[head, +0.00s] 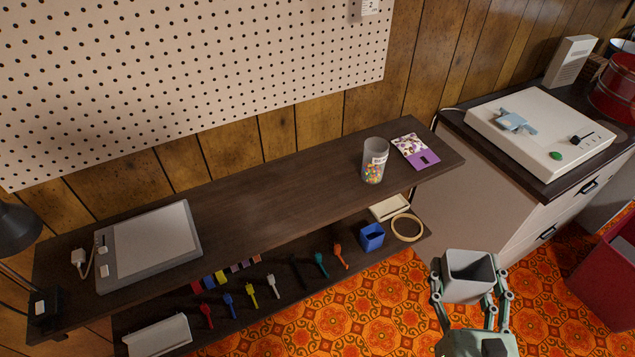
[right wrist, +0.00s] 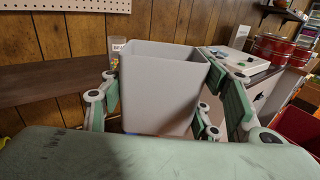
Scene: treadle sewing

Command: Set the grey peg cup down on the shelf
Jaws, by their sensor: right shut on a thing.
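The grey peg cup (head: 469,281) is an open-topped, tapered square cup. My right gripper (head: 470,290) is shut on it and holds it upright in front of the shelf, over the orange patterned floor. In the right wrist view the cup (right wrist: 163,92) sits between the fingers of my right gripper (right wrist: 168,105), its open top facing up. The dark wooden shelf (head: 270,200) runs along the wall to the left of the cup, and part of it shows in the right wrist view (right wrist: 55,78). My left gripper is not in view.
On the shelf stand a clear jar of coloured bits (head: 375,162), a purple card (head: 416,152) and a grey tablet (head: 150,245). The shelf's middle is clear. A lower shelf holds a blue cup (head: 372,237), a hoop (head: 407,227) and several coloured tools. A cabinet (head: 530,180) stands right.

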